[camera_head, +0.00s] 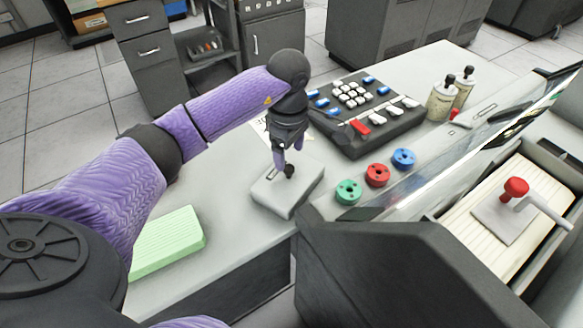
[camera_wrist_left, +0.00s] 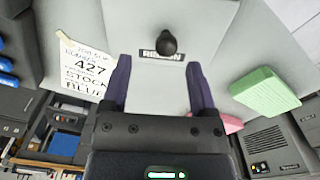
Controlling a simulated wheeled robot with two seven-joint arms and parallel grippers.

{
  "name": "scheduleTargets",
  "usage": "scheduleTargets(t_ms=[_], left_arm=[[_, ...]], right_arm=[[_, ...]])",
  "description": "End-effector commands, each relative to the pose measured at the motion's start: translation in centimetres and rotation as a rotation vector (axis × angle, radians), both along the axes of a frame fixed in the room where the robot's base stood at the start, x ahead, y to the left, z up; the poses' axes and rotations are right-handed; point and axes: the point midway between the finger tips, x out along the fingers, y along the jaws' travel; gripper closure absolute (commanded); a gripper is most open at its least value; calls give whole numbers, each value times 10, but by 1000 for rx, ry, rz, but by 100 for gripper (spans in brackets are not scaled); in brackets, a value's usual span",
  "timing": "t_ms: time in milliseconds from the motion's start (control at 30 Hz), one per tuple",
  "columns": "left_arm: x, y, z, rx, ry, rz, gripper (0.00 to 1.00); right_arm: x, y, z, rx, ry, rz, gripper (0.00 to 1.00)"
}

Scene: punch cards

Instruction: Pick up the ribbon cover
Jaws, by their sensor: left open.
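The ribbon cover (camera_head: 272,195) is a light grey block with a black round knob, standing on the light grey desk. In the left wrist view its grey top (camera_wrist_left: 205,25) carries a dark label, partly hidden by the knob (camera_wrist_left: 167,42). My left gripper (camera_head: 284,165) points down over the cover, with its fingertips close around the knob. In the left wrist view the open left gripper (camera_wrist_left: 160,75) has its two fingers apart, and the knob shows between and beyond them. I cannot tell if either finger touches it. My right gripper is in neither view.
A keypad console (camera_head: 350,112) stands behind the cover. Green (camera_head: 348,192), red (camera_head: 377,175) and blue (camera_head: 403,159) spools lie to its right. A pale green card stack (camera_head: 165,245) lies left. A dark machine housing (camera_head: 385,260) stands close in front. A paper note (camera_wrist_left: 84,66) lies beside the cover.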

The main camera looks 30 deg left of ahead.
Motion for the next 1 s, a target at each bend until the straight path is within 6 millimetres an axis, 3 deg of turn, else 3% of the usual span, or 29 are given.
scheduleTargets(t_ms=[100, 200, 467, 800, 1000], left_arm=[[-7, -3, -30, -1, 6, -1, 25], [-7, -3, -44, -1, 5, 0, 25], [-6, -3, -45, -1, 0, 0, 25], [-6, -2, -45, -1, 0, 0, 97], [-6, -2, -45, -1, 0, 0, 100]], right_arm=[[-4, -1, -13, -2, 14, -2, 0], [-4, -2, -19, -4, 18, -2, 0], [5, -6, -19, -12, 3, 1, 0], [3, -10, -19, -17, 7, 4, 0], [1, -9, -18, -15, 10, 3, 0]])
